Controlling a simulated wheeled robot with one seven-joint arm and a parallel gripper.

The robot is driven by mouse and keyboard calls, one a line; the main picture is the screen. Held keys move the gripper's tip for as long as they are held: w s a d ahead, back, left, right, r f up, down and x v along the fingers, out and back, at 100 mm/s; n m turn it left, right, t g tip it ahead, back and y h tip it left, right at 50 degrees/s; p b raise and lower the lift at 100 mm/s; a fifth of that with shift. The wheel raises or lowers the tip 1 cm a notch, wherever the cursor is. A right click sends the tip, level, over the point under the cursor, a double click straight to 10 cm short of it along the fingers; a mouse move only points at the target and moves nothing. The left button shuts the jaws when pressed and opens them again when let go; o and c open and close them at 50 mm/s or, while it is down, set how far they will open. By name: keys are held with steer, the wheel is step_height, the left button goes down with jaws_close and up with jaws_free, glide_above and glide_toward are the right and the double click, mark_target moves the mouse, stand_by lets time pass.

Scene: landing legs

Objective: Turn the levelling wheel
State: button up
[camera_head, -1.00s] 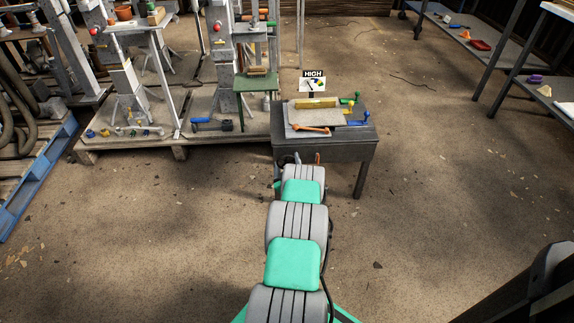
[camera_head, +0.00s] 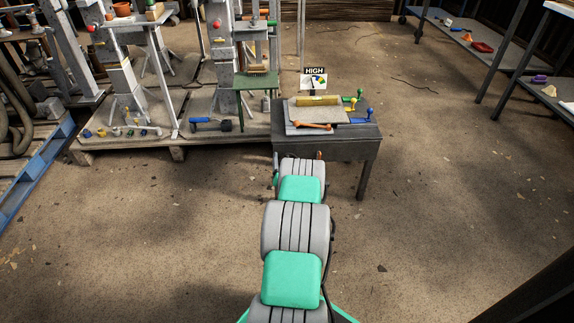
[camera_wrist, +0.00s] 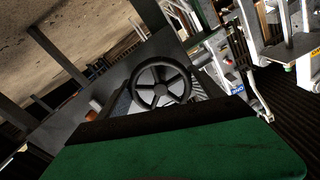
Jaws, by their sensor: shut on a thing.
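The levelling wheel (camera_wrist: 160,86) is a dark, spoked handwheel on the front of the dark work table (camera_head: 345,150). It faces me in the wrist view, and its lower rim meets the dark front edge of my gripper (camera_wrist: 160,112). The green and black body of my gripper fills the bottom of that view. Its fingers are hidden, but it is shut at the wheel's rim. In the head view my arm reaches to the table's front and hides the wheel. A sign marked HIGH (camera_head: 315,72) with a small dial stands on the table's back.
The tabletop holds a grey plate (camera_head: 300,115) with a yellow bar level (camera_head: 317,101), an orange tool (camera_head: 312,126) and coloured levers. A pallet with metal stands (camera_head: 150,150) lies to the left. The floor to the right is open up to the shelves (camera_head: 490,45).

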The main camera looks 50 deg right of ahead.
steer(key=m+b, duration=0.1)
steer(key=m, duration=0.4)
steer(key=shift+m, duration=0.4)
stand_by(0.3)
steer(key=o, duration=1.2)
steer(key=shift+m, duration=0.3)
steer(key=shift+o, duration=0.8)
steer(key=shift+a, duration=0.1)
steer(key=v, duration=0.7)
steer(key=shift+s+a+p, duration=0.25)
steer(key=shift+s+p, duration=0.05)
steer(key=shift+p, duration=0.1)
